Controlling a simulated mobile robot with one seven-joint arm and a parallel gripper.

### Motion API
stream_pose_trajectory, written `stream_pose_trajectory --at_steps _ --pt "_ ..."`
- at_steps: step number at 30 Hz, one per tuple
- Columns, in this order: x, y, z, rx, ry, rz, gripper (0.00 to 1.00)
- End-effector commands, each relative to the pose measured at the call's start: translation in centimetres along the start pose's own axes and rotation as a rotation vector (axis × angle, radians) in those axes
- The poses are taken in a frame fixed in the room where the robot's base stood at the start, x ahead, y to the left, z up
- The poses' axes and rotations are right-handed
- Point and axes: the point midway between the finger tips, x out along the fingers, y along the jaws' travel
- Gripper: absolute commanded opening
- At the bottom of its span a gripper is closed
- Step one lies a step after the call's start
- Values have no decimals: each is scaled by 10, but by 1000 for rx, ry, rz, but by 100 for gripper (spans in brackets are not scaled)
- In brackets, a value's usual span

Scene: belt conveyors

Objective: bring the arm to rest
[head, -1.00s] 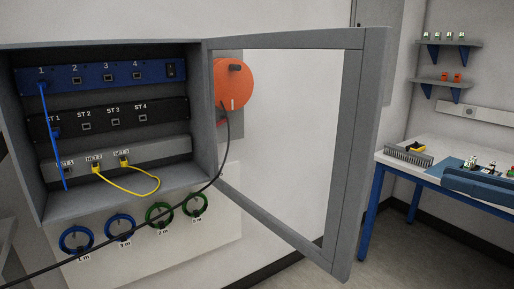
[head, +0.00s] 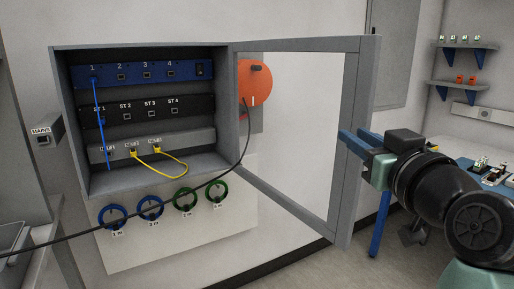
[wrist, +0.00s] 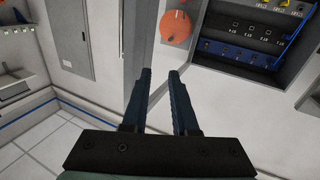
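My gripper (head: 352,148) is at the right in the head view, level with the open door of the wall cabinet. In the head view its blue fingers overlap the door's right frame. In the wrist view the two dark fingers (wrist: 160,74) stand apart with a clear gap and nothing between them, so it is open and empty. I cannot tell whether the fingers touch the door. My arm runs from the gripper to the lower right of the head view.
The grey cabinet (head: 60,130) holds a blue unit (head: 107,75), a black unit and a grey unit with cables. Its glazed door (head: 352,190) stands open. An orange reel (head: 254,83) hangs behind it. A black cable crosses the front. A workbench (head: 468,150) is at the right.

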Motion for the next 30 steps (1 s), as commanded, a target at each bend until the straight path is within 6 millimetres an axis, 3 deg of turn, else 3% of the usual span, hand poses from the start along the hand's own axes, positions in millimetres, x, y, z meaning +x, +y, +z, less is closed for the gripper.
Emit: stream_pose_trajectory --at_steps 1,4,6,9,14,16,24,30 --pt "-3 -29 -18 -19 75 34 27" --pt "-25 -75 -60 -37 251 101 27" --pt "-49 -105 -90 -37 383 126 27" --pt "-90 -140 -123 -27 553 140 27" --pt "-164 -183 -163 5 798 133 27" --pt "-163 -179 -194 5 800 141 27" --pt "-160 -174 -269 2 796 142 27" --pt "-159 -171 -306 1 794 142 27"
